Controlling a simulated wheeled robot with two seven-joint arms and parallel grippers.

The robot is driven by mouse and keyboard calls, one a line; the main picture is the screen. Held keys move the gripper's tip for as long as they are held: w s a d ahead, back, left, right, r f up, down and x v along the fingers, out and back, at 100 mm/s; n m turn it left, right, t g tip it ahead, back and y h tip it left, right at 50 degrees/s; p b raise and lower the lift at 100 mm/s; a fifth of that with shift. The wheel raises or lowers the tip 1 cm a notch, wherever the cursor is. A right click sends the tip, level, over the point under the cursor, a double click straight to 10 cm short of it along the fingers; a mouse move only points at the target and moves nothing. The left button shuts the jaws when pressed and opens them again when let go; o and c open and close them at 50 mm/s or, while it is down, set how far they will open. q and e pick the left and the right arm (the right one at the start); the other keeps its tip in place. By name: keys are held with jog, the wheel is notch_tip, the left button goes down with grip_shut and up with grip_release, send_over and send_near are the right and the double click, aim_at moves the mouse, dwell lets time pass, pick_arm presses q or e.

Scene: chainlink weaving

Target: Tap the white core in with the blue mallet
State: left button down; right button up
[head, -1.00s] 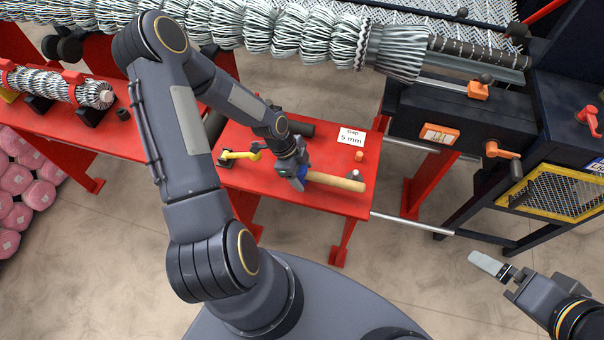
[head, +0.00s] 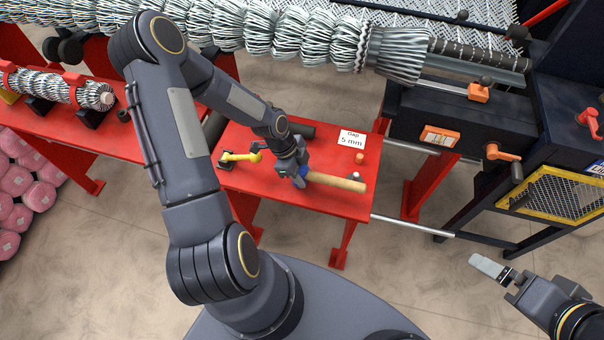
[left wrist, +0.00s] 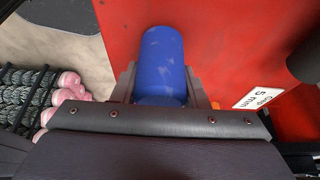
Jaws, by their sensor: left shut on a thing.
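The blue mallet lies along the red table, its pale wooden handle (head: 338,181) pointing right in the head view. My left gripper (head: 300,178) is over its blue head and shut on it. In the left wrist view the blue mallet head (left wrist: 162,65) sits between the two fingers. A woven roll (head: 55,87) rests in red cradles at the left, with a pale round core end (head: 107,98) showing at its right end. My right gripper (head: 489,266) is at the lower right, away from the table; its finger gap is not clear.
The red table (head: 270,190) also holds a yellow-handled tool (head: 240,157), a "Gap 5 mm" card (head: 352,139), a small orange piece (head: 360,158) and dark cylinders. A large braided sleeve (head: 300,36) crosses the back. A dark machine (head: 440,115) stands right. Pink rolls (head: 25,185) lie left.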

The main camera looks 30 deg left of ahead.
pick_arm(q)
jog(key=r, duration=0.3)
jog(key=shift+s, duration=0.2)
jog(key=s+d+r, duration=0.4)
jog(key=s+r, duration=0.5)
jog(key=s, duration=0.3)
jog(key=shift+s+d+p, duration=0.3)
jog(key=shift+s+d, duration=0.1)
jog(key=c, duration=1.6)
grip_release()
jog(key=c, duration=0.5)
jog(key=shift+w, duration=0.1)
